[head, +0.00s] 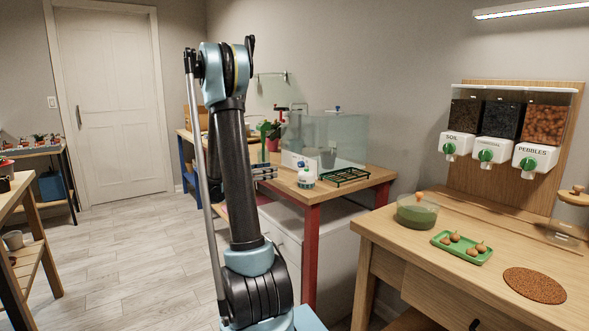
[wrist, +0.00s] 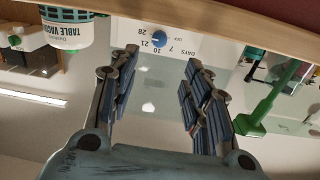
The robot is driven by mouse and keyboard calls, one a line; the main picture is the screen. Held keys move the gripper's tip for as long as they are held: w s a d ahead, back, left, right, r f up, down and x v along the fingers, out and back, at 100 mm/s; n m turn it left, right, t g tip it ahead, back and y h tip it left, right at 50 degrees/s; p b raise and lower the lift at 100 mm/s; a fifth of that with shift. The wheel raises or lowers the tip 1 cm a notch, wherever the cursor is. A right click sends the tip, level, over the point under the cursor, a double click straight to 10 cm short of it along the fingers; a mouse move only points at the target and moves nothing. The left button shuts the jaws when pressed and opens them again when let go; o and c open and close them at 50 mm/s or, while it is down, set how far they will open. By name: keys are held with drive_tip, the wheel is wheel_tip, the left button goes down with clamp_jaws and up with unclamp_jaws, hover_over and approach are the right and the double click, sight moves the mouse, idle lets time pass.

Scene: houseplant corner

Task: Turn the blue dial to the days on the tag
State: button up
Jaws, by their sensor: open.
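The blue dial (wrist: 159,39) sits on a white panel (wrist: 190,46) at the top of the wrist view, which looks upside down. Around the dial are the marks OFF, 7, 10, 21, 28 and the word DAYS. I cannot tell which mark the dial points to. My gripper (wrist: 160,72) is open and empty, its fingers on either side of the dial in the picture, apparently short of it. In the head view my gripper (head: 265,172) is by the left end of the glass tank (head: 340,138). I cannot make out a readable tag.
A white table vacuum (wrist: 67,30) stands beside the panel; it also shows in the head view (head: 306,178). A green upright tool (wrist: 272,98) is on the other side. A green rack (head: 346,178) lies before the tank. A workbench (head: 395,245) stands at right.

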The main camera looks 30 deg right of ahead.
sight(299, 165)
drive_tip(key=d, duration=0.4)
drive_tip(key=w+d, duration=0.1)
drive_tip(key=d, duration=0.9)
drive_tip(key=shift+w, duration=0.3)
clamp_jaws()
